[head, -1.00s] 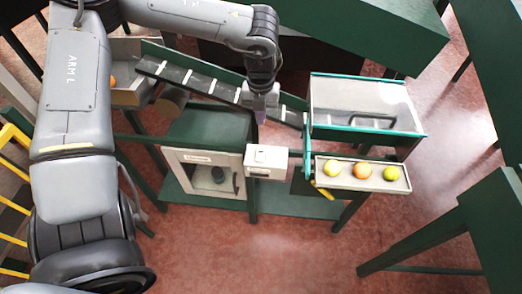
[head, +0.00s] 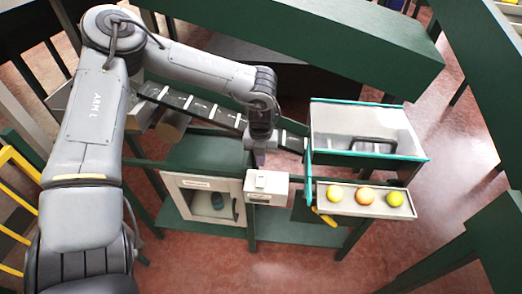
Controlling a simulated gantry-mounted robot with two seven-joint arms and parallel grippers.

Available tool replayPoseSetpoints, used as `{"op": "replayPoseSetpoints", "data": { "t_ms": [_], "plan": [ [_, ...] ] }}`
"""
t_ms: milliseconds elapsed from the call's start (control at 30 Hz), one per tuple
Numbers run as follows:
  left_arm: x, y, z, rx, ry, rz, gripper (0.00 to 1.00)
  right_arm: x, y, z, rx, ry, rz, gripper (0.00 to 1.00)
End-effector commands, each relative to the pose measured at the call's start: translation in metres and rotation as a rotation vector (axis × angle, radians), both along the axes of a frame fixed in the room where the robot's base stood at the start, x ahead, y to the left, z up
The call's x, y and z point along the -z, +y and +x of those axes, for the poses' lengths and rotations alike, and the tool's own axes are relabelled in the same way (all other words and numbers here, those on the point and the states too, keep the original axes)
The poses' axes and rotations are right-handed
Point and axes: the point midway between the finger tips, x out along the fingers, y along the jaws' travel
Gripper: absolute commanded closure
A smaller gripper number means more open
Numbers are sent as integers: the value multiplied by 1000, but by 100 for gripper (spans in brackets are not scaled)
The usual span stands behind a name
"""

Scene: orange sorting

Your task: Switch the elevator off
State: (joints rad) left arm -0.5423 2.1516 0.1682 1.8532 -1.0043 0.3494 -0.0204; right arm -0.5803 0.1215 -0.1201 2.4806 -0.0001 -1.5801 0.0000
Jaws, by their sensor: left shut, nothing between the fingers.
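The elevator (head: 211,110) is a dark inclined belt with pale slats, sloping down from upper left toward the bin at right. A small light grey switch box (head: 267,190) is at the front of the green stand, with a small switch (head: 261,180) on its top. My left gripper (head: 259,160) points down just above and behind the box. It is shut and empty. Whether its tip touches the box I cannot tell. The switch's position is too small to read. My right gripper is out of view.
A clear-topped bin (head: 421,158) with teal edges stands right of the box. A tray (head: 335,207) in front of it holds two yellowish fruits and an orange one. A white-framed cabinet (head: 180,202) is left of the box. Green tables stand at the back and right.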

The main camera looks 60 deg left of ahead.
Motion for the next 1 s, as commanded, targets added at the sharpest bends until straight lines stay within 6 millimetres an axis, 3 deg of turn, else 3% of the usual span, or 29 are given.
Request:
{"op": "replayPoseSetpoints", "data": {
  "t_ms": [100, 400, 1000],
  "plan": [
    [24, 0, -1, 0, 3, 0, 100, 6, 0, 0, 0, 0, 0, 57],
    [58, 0, 0, 0, -1, 1, 100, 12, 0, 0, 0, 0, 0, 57],
    [63, 5, -3, -10, -3, -1, 100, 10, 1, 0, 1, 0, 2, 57]
  ]
}}
